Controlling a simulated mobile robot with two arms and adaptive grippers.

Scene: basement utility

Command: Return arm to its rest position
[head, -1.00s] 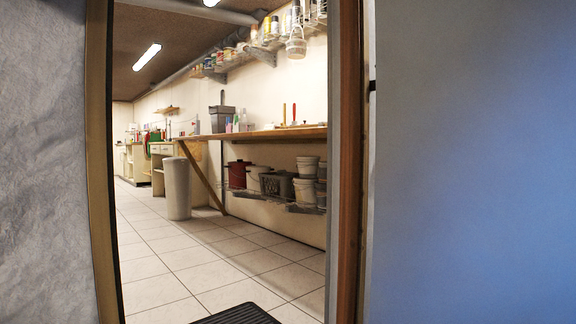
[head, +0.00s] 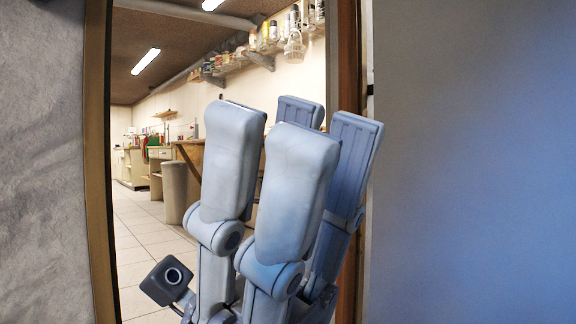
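My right gripper (head: 300,125) stands large and close in the middle of the head view, fingers pointing up, in front of the doorway. Two rounded pale blue-grey fingers are nearer to me. Two darker fingers with ribbed inner faces stand behind them and to the right. The far pair is spread apart from the near pair, and I see nothing held between them. A small dark camera-like block sits at the lower left of the gripper. My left gripper is not in view.
A doorway with a wooden left jamb (head: 99,160) and a right jamb (head: 348,60) frames a long tiled room. A grey bin (head: 174,190) and a high shelf of containers (head: 262,48) show beyond. Plain walls flank the opening. The gripper hides most of the workbench.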

